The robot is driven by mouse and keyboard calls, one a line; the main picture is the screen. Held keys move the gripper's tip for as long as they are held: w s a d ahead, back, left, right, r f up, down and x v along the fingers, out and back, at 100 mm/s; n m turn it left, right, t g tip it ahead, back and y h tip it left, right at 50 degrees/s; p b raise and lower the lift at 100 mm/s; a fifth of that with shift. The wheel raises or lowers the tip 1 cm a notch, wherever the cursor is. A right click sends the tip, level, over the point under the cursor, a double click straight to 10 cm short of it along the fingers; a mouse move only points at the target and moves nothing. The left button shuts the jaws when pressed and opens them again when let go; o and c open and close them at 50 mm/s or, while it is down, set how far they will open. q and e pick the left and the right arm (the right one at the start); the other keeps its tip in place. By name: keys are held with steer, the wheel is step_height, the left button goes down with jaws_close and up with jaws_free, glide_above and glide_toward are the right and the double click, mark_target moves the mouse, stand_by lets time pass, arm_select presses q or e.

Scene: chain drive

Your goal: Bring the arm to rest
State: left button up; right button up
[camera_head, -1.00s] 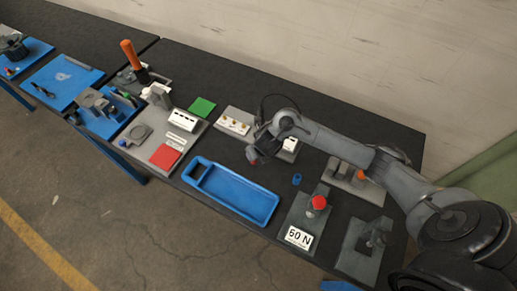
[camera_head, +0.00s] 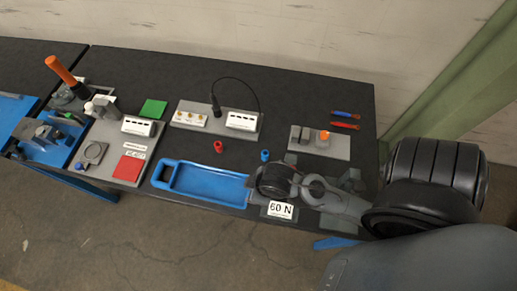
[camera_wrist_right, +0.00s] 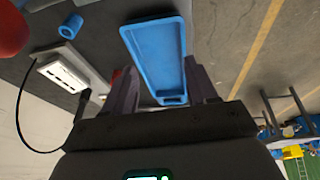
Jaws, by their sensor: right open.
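My right arm comes in from the right in the head view, with its gripper end (camera_head: 272,181) over the bench near the right end of the blue tray (camera_head: 165,186), by the "50 N" plate (camera_head: 280,210). In the right wrist view the gripper (camera_wrist_right: 162,88) is open, with nothing between its two fingers. The empty blue tray (camera_wrist_right: 155,45) shows beyond them. A red ring (camera_head: 218,147) and a blue ring (camera_head: 265,155) stand apart on the black bench, clear of the gripper. My left gripper is not in view.
A large red knob (camera_wrist_right: 10,32) is close at the wrist view's left edge. A grey station with brass pegs (camera_head: 190,120) and a cable stands behind the rings. A grey block with an orange knob (camera_head: 324,135) and screwdriver-like tools (camera_head: 345,120) are at the back right.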

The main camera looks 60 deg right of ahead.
steer(key=shift+s+d+r+m, duration=0.15)
steer(key=shift+s+d+m, duration=0.1)
steer(key=shift+s+m, duration=0.4)
